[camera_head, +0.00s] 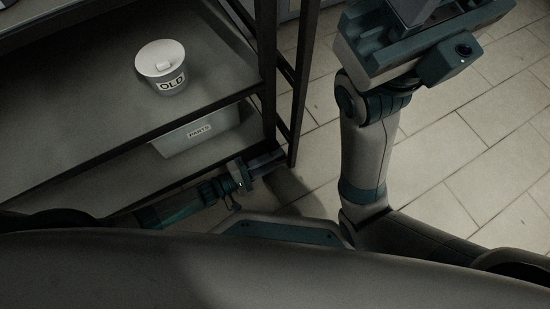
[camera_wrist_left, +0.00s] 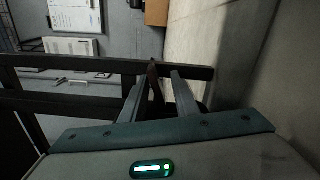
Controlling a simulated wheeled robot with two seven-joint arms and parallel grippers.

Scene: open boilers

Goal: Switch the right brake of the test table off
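The test table (camera_head: 205,105) is a dark metal shelf frame on the left of the head view. Its right leg stands beside my left gripper (camera_head: 268,163), which is low at the frame's lower corner. In the left wrist view, the two fingers (camera_wrist_left: 158,76) are apart, overlapping a dark frame bar (camera_wrist_left: 95,66). A thin dark piece (camera_wrist_left: 154,85) shows between them; I cannot tell whether it is the brake lever or whether they touch it. No brake is clearly recognisable in the head view. My right gripper (camera_head: 420,40) is at top right, its fingertips not clear.
A pale bin with a label (camera_head: 196,132) sits on the shelf below. Tiled floor (camera_head: 480,150) is free at right. The wrist view also shows a brown box (camera_wrist_left: 156,12).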

